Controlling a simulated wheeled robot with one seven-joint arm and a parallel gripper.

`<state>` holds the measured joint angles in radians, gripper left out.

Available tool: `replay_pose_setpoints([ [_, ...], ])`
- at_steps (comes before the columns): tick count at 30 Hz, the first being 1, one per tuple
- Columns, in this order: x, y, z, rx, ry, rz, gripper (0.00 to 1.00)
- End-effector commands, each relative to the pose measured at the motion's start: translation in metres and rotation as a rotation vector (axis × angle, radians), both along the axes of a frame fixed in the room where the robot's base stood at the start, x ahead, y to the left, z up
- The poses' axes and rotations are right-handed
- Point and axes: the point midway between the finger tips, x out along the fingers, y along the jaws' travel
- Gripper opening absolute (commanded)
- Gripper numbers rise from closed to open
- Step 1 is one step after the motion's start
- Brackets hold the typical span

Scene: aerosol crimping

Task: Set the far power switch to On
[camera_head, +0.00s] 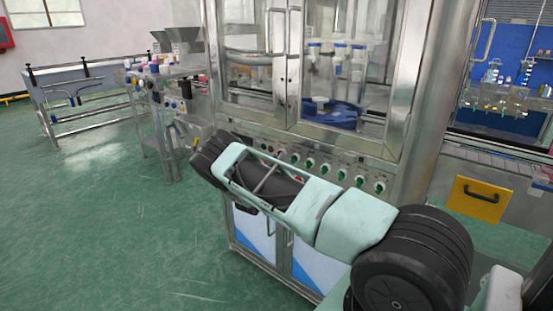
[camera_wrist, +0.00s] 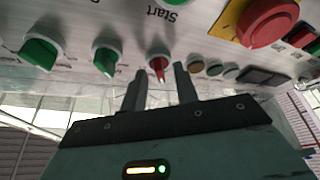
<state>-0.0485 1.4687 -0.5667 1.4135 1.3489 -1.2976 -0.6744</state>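In the wrist view, which shows the panel upside down, a small red knob (camera_wrist: 158,66) sits on the light control panel (camera_wrist: 190,38) near a "Start" label. I cannot read a power label or On mark there. My gripper (camera_wrist: 160,79) is open, with its two dark fingers apart. The red knob appears in the gap between the fingertips; I cannot tell whether they touch it. Two green knobs (camera_wrist: 104,60) sit to the left of it.
A red mushroom button (camera_wrist: 268,20) on a yellow plate and several small round buttons (camera_wrist: 196,65) sit to the right of the red knob. In the head view, more green knobs (camera_head: 327,168) line the panel under the glass cabinet (camera_head: 290,70). Green floor lies open at left.

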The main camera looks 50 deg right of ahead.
Motion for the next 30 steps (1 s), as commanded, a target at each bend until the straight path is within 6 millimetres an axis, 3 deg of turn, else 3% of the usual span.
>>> replay_pose_setpoints([
  [9, 0.0007, -0.0028, 0.0008, 0.000, 0.000, 0.000, 0.30],
  [13, 0.0007, -0.0027, 0.0008, 0.000, 0.000, 0.000, 0.00],
  [23, 0.0010, -0.0027, -0.0009, 0.002, -0.018, 0.000, 0.00],
  [30, 0.0019, -0.0030, -0.0057, 0.009, -0.123, -0.001, 0.00],
])
